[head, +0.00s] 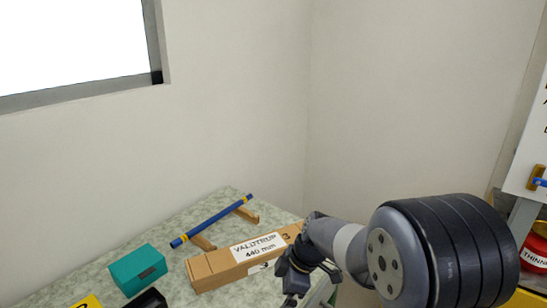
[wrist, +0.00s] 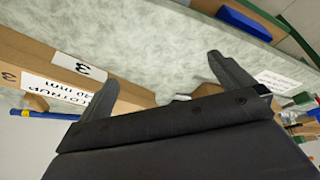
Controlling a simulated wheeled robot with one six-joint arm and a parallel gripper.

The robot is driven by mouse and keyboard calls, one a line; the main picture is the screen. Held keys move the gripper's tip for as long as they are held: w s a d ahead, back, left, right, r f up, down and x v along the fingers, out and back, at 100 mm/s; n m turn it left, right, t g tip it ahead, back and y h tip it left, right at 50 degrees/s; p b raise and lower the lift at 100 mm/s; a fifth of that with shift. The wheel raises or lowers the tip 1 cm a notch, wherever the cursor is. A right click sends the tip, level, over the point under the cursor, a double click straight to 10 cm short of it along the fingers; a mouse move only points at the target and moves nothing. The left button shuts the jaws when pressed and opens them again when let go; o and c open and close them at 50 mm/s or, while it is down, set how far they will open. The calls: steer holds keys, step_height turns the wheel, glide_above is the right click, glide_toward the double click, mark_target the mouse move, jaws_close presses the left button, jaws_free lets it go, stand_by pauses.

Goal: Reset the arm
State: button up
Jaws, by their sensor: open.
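My gripper (head: 287,280) is at the front right of the table in the head view, beside the right end of a long cardboard box. In the wrist view its two dark fingers (wrist: 162,72) stand apart with nothing between them. My arm reaches in from the right, and its large dark joint fills the lower right of the head view. The box (head: 215,268) has a white label reading roughly "VALDTRUP 440 mm". It also shows at the left of the wrist view (wrist: 30,55), partly behind the left finger.
A blue rod (head: 212,222) with yellow bands lies on wooden supports behind the box. A teal box (head: 138,270), a black item (head: 147,301) and a yellow item (head: 88,302) are at the front left. The speckled table (head: 185,262) meets walls behind. A red container (head: 534,255) stands far right.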

step_height(320, 180, down, 10)
steer(key=shift+w, duration=0.15)
stand_by(0.3)
steer(key=shift+r, duration=0.1)
